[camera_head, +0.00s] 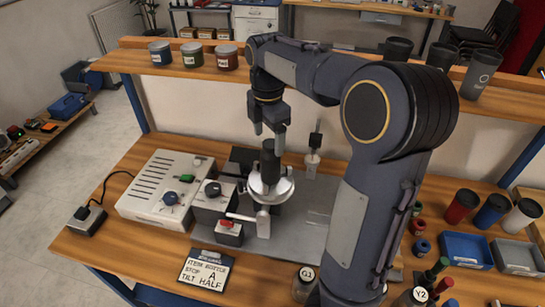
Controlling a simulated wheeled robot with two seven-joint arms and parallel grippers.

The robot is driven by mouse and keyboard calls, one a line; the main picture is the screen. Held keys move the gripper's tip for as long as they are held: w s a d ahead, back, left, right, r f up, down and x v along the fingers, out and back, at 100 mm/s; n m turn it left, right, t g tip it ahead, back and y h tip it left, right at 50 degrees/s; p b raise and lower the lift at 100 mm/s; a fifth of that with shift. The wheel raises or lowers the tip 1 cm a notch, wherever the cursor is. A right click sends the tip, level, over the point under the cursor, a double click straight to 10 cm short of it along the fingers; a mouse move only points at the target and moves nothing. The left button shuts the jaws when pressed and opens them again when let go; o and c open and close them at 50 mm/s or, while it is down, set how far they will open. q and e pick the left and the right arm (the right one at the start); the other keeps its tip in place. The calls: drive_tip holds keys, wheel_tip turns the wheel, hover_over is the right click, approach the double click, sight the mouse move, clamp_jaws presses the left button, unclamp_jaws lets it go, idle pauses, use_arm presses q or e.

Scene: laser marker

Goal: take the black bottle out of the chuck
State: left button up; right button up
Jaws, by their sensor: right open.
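The black bottle (267,166) stands upright in the round silver chuck (284,190) of the laser marker, in the middle of the head view. My right gripper (269,132) points down just above the bottle, its fingers open on either side of the bottle's top. I cannot tell whether a finger touches it. The bottle's lower end is hidden in the chuck. My left gripper is not in view.
A light control box (160,190) with knobs stands left of the chuck. A small red-button box (229,233) and a written card (206,270) are in front. A shelf (480,108) with cups and tins runs behind. Blue (466,250) and grey trays are at right.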

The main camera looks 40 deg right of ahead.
sight(271, 158)
drive_tip(key=shift+f, duration=0.35)
drive_tip(key=f, duration=0.7)
drive_tip(key=shift+s+d+p, duration=0.15)
drive_tip(key=shift+s+p, duration=0.1)
drive_tip(key=shift+p, duration=0.15)
drive_tip(key=c, duration=1.1)
drive_tip(key=shift+r, duration=0.15)
